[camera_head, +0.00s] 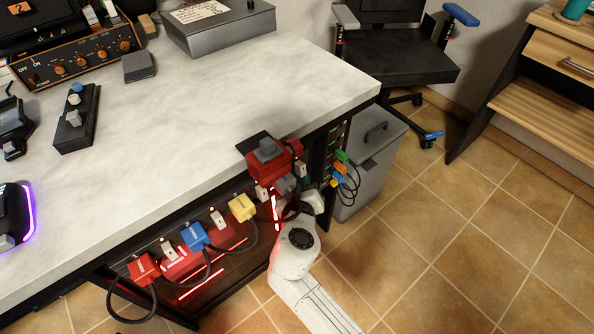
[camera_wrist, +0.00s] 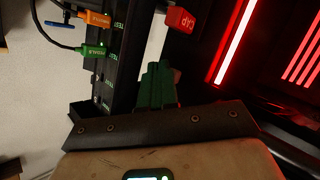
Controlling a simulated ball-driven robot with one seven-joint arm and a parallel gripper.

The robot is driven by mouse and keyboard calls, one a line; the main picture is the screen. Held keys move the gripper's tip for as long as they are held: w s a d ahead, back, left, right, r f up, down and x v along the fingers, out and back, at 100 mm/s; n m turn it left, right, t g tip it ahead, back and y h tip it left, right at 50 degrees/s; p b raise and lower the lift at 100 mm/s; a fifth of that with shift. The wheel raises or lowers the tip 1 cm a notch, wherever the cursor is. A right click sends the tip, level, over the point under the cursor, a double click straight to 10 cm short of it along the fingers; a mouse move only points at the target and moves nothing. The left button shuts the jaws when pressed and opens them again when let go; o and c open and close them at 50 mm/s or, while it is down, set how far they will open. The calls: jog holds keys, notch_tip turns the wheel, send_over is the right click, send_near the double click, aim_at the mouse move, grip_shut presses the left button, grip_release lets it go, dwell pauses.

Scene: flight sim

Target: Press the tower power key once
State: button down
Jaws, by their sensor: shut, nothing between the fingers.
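The tower, with bright red light strips (camera_wrist: 236,45), fills the right of the wrist view. In the head view a red-lit strip (camera_head: 275,211) shows below the desk edge beside my white arm. I cannot make out the power key in either view. My gripper (camera_wrist: 160,70) is shut and empty, its greenish fingers together, pointing into the dark space between the tower and a labelled black strip. In the head view my wrist is beneath the desk's front corner and the fingertips are hidden.
A red plug (camera_wrist: 180,19) and green and orange plugs (camera_wrist: 92,51) with cables sit close by in the wrist view. The desk (camera_head: 225,110) overhangs, with a red clamped unit (camera_head: 275,160) at its edge. A grey bin (camera_head: 370,165) stands right; open tiled floor lies beyond.

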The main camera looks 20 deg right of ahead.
jog(key=shift+w+a, duration=0.1)
jog(key=shift+w, duration=0.1)
jog(key=shift+s, duration=0.1)
dwell(0.4)
jog(key=shift+s+d, duration=0.3)
jog(key=shift+s, duration=0.45)
jog(key=shift+s+d, duration=0.25)
jog(key=shift+s, duration=0.55)
jog(key=shift+s+d, duration=0.25)
jog(key=shift+s, duration=0.5)
jog(key=shift+s+d, duration=0.25)
jog(key=shift+s, duration=0.55)
